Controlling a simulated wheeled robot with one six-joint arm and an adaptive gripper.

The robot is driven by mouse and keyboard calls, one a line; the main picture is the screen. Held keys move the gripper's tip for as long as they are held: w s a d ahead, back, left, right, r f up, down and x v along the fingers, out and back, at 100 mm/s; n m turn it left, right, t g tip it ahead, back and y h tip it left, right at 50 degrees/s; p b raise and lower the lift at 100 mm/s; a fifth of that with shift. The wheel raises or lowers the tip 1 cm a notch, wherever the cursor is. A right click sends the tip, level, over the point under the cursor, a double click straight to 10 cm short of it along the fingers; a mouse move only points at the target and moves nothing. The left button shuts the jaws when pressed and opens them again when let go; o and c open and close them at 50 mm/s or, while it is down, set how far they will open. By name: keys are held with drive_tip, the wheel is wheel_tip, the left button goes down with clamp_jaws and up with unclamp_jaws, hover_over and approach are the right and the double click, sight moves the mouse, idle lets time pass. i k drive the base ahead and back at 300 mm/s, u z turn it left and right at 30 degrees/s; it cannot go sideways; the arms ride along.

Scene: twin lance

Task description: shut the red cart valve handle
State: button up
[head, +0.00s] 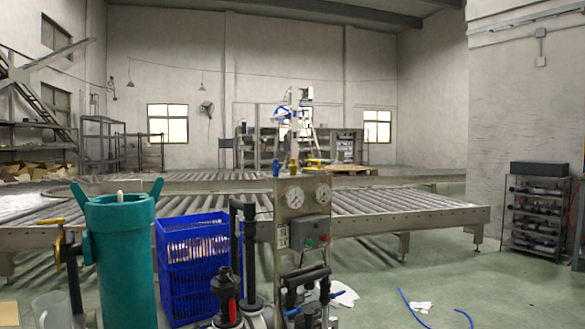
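A cart with a grey upright panel (290,235) stands at the lower middle of the head view. It carries two round gauges (322,193) and a grey control box (310,229) with a small red button and a green one. Blue and yellow fittings (292,166) sit on its top edge. Black pipes and a black fitting with a red part (232,311) stand at its lower left. I cannot make out for certain which red part is the valve handle, or its position. My gripper cannot be made out in this view.
A teal cylinder (120,260) and a blue crate (185,280) stand to the left of the cart. A roller conveyor (400,220) runs behind. Blue hose pieces (412,308) and white scraps lie on the green floor at right. A rack (537,215) stands far right.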

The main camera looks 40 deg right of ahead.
sight(232, 310)
drive_tip(key=z, duration=0.4)
drive_tip(key=i, duration=0.95)
drive_tip(key=z, duration=0.2)
